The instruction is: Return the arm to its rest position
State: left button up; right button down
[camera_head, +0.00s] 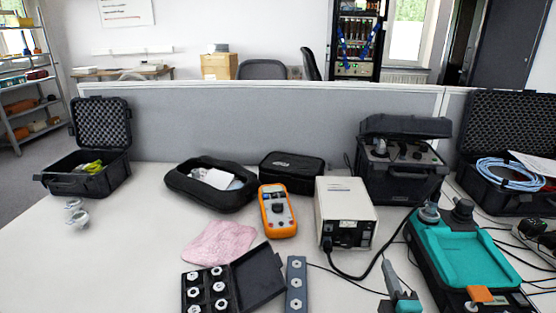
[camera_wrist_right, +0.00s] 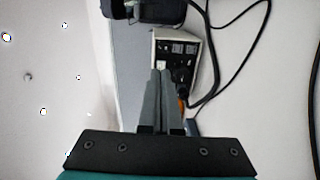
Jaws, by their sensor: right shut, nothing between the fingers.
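My right gripper (camera_head: 387,264) shows low in the head view, right of centre, with grey fingers and a teal body. Its fingers are together and hold nothing; they also show in the wrist view (camera_wrist_right: 160,74). In the head view it is between the white box-shaped instrument (camera_head: 346,198) and the teal-topped case (camera_head: 462,250). In the wrist view the instrument (camera_wrist_right: 192,47) appears beyond the fingertips; I cannot tell the gap. My left gripper is not in view.
Black cables (camera_head: 350,276) run near my right gripper. An orange multimeter (camera_head: 278,211), a pink cloth (camera_head: 219,241) and a black case of metal parts (camera_head: 258,276) are to the left. An open black case (camera_head: 80,183) stands far left. The front-left table (camera_head: 110,265) is clear.

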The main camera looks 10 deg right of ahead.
jog(key=s+m+g+h, duration=0.1)
jog(key=s+m, duration=0.1)
jog(key=m, duration=0.1)
jog(key=s+f+m+g, duration=0.1)
jog(key=s+m+g, duration=0.1)
jog(key=s+f+m+g+h, duration=0.1)
jog(key=s+m, duration=0.1)
jog(key=m, duration=0.1)
jog(key=shift+s+f+m+g+h, duration=0.1)
jog(key=shift+f+m+g+h, duration=0.15)
jog(key=shift+m+g+h, duration=0.05)
jog(key=s+a+f+m+g, duration=0.1)
jog(key=s+a+f+m+g+y, duration=0.1)
jog(key=s, duration=0.1)
jog(key=s+a+f+g, duration=0.1)
jog(key=s, duration=0.1)
jog(key=shift+a+f+m+y, duration=0.1)
jog(key=shift+a+m+y, duration=0.05)
jog(key=shift+m+y, duration=0.2)
jog(key=s+a+f+m+g+y, duration=0.2)
jog(key=s+a+g+y, duration=0.4)
jog(key=s+a, duration=0.6)
notch_tip(320, 180, down, 22)
jog(key=d, duration=0.2)
jog(key=s+d+f+g+h, duration=0.1)
jog(key=s+d+f, duration=0.4)
jog(key=s+f, duration=0.6)
jog(key=shift+s+d+f+n, duration=0.15)
jog(key=shift+s+f+n, duration=0.15)
jog(key=shift+f, duration=0.95)
